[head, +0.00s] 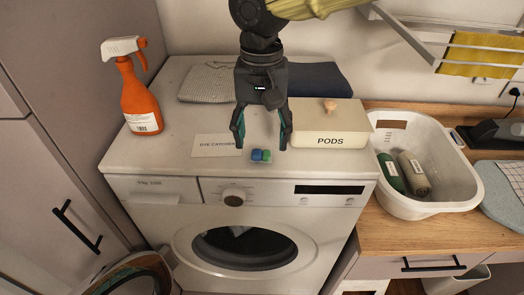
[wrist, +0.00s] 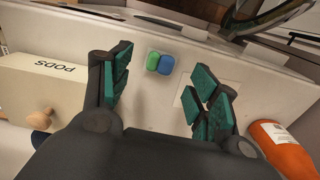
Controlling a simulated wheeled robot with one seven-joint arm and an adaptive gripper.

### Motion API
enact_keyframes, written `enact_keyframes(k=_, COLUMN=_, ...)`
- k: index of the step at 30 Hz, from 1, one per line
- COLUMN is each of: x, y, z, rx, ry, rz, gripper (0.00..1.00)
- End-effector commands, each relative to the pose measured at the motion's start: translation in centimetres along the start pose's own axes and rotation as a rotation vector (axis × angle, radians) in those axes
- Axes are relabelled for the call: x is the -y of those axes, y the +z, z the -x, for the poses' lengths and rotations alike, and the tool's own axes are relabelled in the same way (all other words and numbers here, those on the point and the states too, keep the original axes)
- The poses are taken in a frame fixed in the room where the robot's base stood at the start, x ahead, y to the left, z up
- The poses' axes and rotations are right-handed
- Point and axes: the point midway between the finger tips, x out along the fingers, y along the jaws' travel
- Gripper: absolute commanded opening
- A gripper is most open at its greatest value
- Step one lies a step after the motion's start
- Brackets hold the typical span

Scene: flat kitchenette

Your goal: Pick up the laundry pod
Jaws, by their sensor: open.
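The laundry pod (head: 261,156), blue on one side and green on the other, lies on top of the washing machine near its front edge. It also shows in the wrist view (wrist: 160,63), beyond my fingertips and between their lines. My gripper (head: 260,143) points down above and slightly behind the pod, open and empty. Its green-padded fingers stand wide apart in the wrist view (wrist: 164,84). I see no contact between the fingers and the pod.
A "DYE CATCHER" card (head: 215,146) lies left of the pod. The PODS box (head: 345,132) stands close on the right. An orange spray bottle (head: 139,100) stands at the left, folded cloths (head: 205,84) behind. A white basket (head: 444,198) is further right.

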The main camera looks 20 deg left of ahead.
Motion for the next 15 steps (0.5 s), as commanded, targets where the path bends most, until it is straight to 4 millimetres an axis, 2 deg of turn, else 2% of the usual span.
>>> enact_keyframes(k=5, x=0.0, y=-0.1, z=-1.0, rx=-0.001, ry=0.002, rz=-0.001, gripper=0.61)
enact_keyframes(k=15, x=0.1, y=-0.3, z=-4.9, rx=-0.001, ry=0.0, rz=-0.001, gripper=0.61)
